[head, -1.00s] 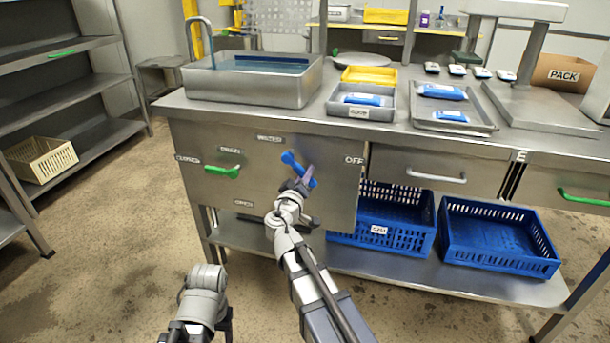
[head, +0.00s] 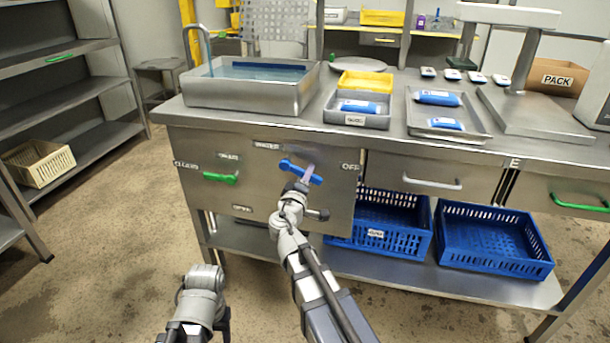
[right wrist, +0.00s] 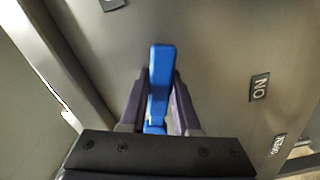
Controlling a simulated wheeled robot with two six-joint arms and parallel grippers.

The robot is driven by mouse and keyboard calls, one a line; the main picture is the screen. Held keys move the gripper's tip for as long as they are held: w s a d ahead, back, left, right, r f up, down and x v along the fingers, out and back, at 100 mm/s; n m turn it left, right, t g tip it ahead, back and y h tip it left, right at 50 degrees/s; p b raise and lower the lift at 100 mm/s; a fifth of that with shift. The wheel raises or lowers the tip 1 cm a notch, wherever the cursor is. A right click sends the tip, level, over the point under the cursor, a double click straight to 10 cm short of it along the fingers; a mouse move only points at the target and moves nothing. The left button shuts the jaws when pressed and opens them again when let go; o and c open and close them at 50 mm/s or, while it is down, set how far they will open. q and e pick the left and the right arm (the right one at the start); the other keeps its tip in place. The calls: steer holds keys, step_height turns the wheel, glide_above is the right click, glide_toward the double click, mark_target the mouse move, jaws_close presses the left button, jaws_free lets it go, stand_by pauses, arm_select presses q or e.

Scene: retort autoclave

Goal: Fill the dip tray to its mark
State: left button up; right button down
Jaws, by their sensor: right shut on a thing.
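The dip tray (head: 250,97) is a steel basin on the left of the counter, with blue water (head: 262,73) inside. Its fill mark cannot be made out. A curved spout (head: 196,30) stands at its back left corner, with a thin bluish streak under its end. The blue water handle (head: 290,166) on the front panel lies slightly tilted, right end lower, between the WATER and OFF labels. My right gripper (head: 305,176) is shut on this handle. In the right wrist view both fingers flank the blue handle (right wrist: 160,75).
A green drain handle (head: 221,178) is left on the same panel. Grey trays (head: 358,121) with blue packs and a yellow tray (head: 366,80) sit right of the basin. Blue crates (head: 495,258) stand on the lower shelf. An ON label (right wrist: 259,88) shows near the handle.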

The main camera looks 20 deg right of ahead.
steer(key=shift+s+d+r+n+p, duration=0.1)
steer(key=shift+r+n+p, duration=0.5)
steer(key=shift+n, duration=0.45)
steer(key=shift+d+r+n+p, duration=0.1)
steer(key=shift+r+n+p, duration=0.45)
steer(key=shift+n, duration=0.5)
steer(key=shift+r, duration=0.15)
steer(key=c, duration=0.6)
jaws_free()
steer(key=shift+c, duration=0.2)
steer(key=shift+s+a, duration=0.1)
steer(key=v, duration=0.7)
steer(key=shift+s+a, duration=0.2)
steer(key=shift+s, duration=0.05)
